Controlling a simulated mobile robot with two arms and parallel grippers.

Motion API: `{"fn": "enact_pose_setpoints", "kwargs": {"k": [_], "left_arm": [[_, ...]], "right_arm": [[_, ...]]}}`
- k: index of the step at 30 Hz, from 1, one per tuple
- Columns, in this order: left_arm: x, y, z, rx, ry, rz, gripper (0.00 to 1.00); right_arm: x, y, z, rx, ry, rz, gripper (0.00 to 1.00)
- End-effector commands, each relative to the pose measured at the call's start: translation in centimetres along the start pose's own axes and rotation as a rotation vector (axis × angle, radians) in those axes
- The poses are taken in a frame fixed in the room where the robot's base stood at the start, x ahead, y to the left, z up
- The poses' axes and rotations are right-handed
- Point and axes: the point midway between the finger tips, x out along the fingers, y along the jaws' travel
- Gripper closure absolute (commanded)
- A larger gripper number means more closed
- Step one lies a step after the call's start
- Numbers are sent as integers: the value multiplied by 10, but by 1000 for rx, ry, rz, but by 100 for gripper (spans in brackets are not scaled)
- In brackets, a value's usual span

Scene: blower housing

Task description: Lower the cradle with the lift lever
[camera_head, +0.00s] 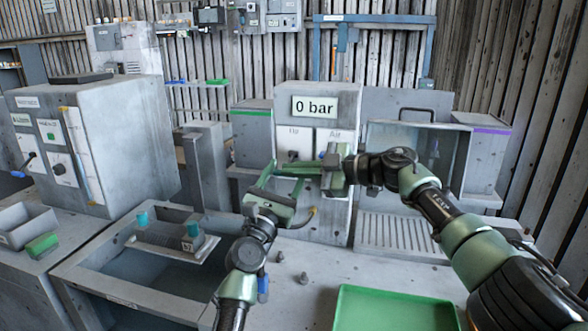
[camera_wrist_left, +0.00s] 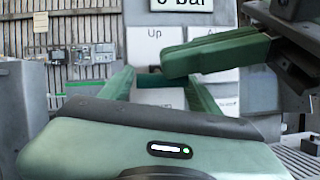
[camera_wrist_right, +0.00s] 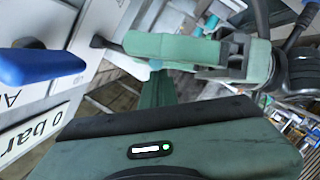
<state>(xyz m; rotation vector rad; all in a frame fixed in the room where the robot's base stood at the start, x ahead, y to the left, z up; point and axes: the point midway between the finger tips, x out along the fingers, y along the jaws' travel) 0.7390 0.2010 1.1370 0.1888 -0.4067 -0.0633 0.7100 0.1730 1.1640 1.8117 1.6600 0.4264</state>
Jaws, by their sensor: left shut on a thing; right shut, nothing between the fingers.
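A blue handle (camera_wrist_right: 38,66) shows by the "Air" plate in the right wrist view.
The open tank (camera_head: 100,283) lies at front left. A green tray (camera_head: 395,308) lies at front right, with small dark parts on the bench beside it. A glass-fronted cabinet (camera_head: 418,150) stands right of the panel. The two grippers leave little room between them.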

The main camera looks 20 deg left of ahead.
Motion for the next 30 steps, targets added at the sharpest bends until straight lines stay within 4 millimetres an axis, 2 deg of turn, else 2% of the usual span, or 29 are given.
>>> {"fn": "enact_pose_setpoints", "kwargs": {"k": [1, 10, 11, 12, 24, 26, 30], "left_arm": [[1, 3, 4, -4, -7, 7, 100], [1, 1, 5, -4, -10, 4, 100], [1, 1, 5, -4, -10, 4, 30], [1, 1, 5, -3, -10, 3, 20], [-2, 0, 2, -2, -4, 1, 20], [-6, 0, 1, -2, -3, 1, 20], [-28, 0, 0, -3, -1, 1, 20]], "right_arm": [[2, -3, 7, -9, -8, 3, 100], [1, -5, 14, -19, -19, 5, 100], [1, -5, 15, -19, -20, 5, 100], [1, -6, 16, -18, -21, 5, 100], [2, -4, 10, -21, -11, 5, 100], [2, -4, 10, -21, -10, 5, 100], [2, -3, 9, -22, -9, 5, 100]]}}
